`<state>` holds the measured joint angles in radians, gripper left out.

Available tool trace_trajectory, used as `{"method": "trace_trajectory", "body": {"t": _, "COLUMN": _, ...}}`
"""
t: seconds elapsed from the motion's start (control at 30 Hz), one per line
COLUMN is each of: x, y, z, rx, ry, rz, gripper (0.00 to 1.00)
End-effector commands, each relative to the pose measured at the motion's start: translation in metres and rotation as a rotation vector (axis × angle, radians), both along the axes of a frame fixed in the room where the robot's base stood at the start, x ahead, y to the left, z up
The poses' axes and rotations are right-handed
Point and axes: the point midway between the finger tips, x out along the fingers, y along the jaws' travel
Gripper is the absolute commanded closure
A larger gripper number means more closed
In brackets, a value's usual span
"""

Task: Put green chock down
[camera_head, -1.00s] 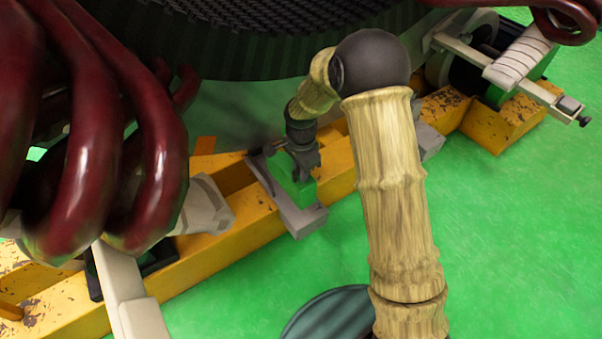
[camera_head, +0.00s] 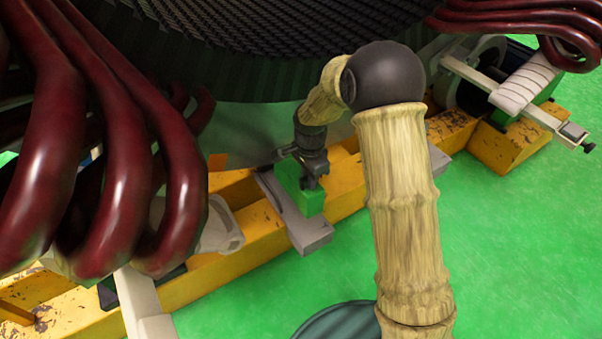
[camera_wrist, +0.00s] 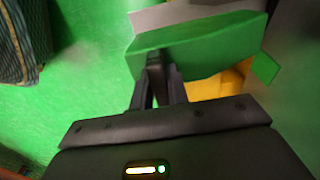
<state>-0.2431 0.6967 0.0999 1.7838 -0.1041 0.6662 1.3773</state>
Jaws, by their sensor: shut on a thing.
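The green chock (camera_head: 297,187) is at a grey plate (camera_head: 308,236) on the yellow beam, near the middle of the head view. My gripper (camera_head: 313,178) is shut on it, with my arm reaching in from the right. In the wrist view the green chock (camera_wrist: 200,45) lies across the fingertips of my gripper (camera_wrist: 160,68). The grey plate shows beyond it. I cannot tell whether the chock touches the plate.
The yellow beam (camera_head: 265,241) runs diagonally over the green floor (camera_head: 505,235). Thick dark red pipes (camera_head: 120,150) hang at the left. A large dark ribbed cylinder (camera_head: 250,60) is overhead. A clamp-like fixture (camera_head: 520,90) stands at the right.

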Motion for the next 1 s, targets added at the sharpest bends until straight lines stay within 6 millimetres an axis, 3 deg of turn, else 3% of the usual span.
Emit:
{"method": "trace_trajectory", "body": {"t": 0.27, "x": 0.001, "y": -0.005, "z": 0.023, "rx": -0.002, "ry": -0.004, "rz": 0.026, "gripper": 1.0}}
{"method": "trace_trajectory", "body": {"t": 1.0, "x": 0.002, "y": -0.039, "z": 0.12, "rx": -0.018, "ry": -0.005, "rz": 0.205, "gripper": 1.0}}
